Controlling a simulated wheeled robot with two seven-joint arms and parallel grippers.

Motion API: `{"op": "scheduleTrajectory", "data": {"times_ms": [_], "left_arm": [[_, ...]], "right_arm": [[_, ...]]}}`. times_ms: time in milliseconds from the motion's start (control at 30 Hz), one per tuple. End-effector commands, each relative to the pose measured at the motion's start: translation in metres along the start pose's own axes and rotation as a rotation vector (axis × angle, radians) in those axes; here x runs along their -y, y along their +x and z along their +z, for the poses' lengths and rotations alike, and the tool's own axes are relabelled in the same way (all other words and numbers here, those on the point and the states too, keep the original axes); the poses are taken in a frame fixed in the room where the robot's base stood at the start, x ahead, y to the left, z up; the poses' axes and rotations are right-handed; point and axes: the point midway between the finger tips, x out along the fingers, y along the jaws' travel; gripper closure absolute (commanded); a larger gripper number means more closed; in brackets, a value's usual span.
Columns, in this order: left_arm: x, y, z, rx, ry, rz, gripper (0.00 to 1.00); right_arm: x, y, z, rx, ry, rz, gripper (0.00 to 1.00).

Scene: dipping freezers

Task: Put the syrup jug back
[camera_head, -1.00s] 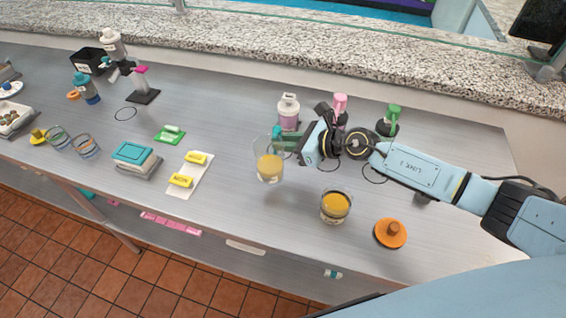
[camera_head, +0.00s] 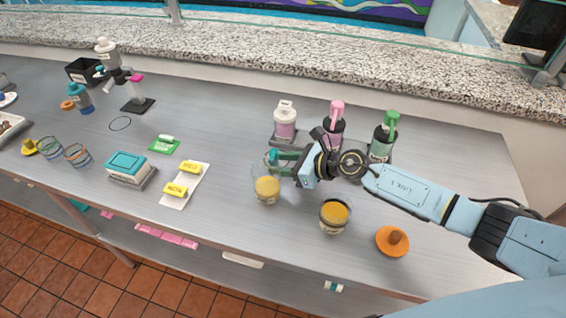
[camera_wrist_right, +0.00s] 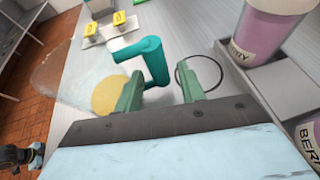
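A clear jug of amber syrup (camera_head: 266,188) stands on the steel counter left of my right gripper, and it also shows in the right wrist view (camera_wrist_right: 108,96). Its teal handle (camera_wrist_right: 151,50) faces my right gripper (camera_wrist_right: 160,85). The green fingers are spread around the lower part of the handle, with a gap visible on the right side. An empty black ring (camera_wrist_right: 200,74) is marked on the counter beside the handle, clear of the jug. My left gripper is not in view.
A lavender berry bottle (camera_head: 285,123), a pink-topped bottle (camera_head: 334,120) and a green-topped bottle (camera_head: 383,137) stand behind my right arm. A glass of orange liquid (camera_head: 334,214) and an orange lid (camera_head: 392,241) are in front. Yellow blocks (camera_head: 176,190) lie to the left.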

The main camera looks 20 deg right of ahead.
Motion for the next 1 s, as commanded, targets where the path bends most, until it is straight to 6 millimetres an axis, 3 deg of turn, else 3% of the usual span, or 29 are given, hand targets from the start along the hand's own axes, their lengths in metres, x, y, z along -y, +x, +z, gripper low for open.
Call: {"op": "scheduleTrajectory", "data": {"times_ms": [367,800,1000], "left_arm": [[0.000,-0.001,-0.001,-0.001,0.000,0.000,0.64],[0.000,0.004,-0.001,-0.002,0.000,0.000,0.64],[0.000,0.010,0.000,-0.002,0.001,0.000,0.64]], "right_arm": [[0.001,-0.008,0.000,-0.002,0.000,-0.001,0.58],[-0.003,-0.093,0.002,-0.004,-0.001,0.000,0.58],[-0.004,-0.122,0.002,-0.004,0.001,0.000,0.58]]}}
